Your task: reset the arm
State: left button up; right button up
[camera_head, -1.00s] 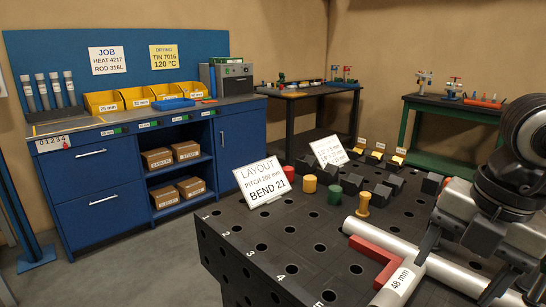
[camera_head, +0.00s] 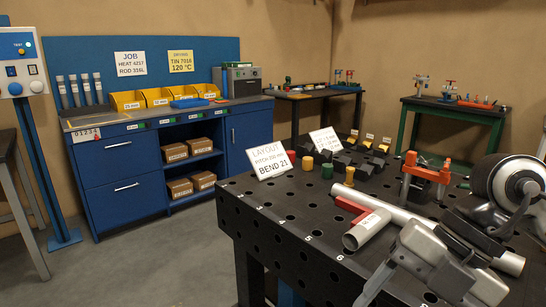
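My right gripper (camera_head: 425,291) comes in from the right in the head view, low over the front of the black welding table (camera_head: 300,235). Its two fingers point down and stand apart, and I see nothing between them. A long grey pipe (camera_head: 410,218) lies across the table behind it, partly hidden by my arm. A shorter pipe piece (camera_head: 367,229) with an open end lies at an angle to it, by a red square (camera_head: 353,207). My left gripper is not in view.
An orange-red clamp (camera_head: 426,176) stands behind the pipe. Layout signs (camera_head: 270,160), small coloured cylinders and dark blocks fill the table's far side. A blue workbench (camera_head: 125,185) stands at left, with a control post (camera_head: 20,60) nearer. The floor between is open.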

jog(key=s+a+r+g+y, duration=0.15)
jog(key=a+r+y, duration=0.35)
jog(key=a+y, duration=0.85)
jog(key=w+d+f+m+t+h, duration=0.45)
jog(key=f+m+t, duration=0.25)
jog(key=m+t, duration=0.4)
jog(key=w+d+f+m+t+h, duration=0.5)
jog(key=f+m+t, duration=0.4)
jog(key=m, duration=0.4)
jog(key=s+d+f+m+g+h, duration=0.1)
jog(key=s+f+g+h, duration=0.2)
jog(key=s+f, duration=0.3)
jog(key=s+d+f+m+g+h, duration=0.1)
jog(key=s+f, duration=0.5)
jog(key=f, duration=0.6)
jog(key=m+g+h, duration=0.1)
jog(key=g+h, duration=0.1)
jog(key=shift+d+f+m+g+h, duration=0.2)
jog(key=shift+m+g+h, duration=0.1)
jog(key=shift+g+h, duration=0.1)
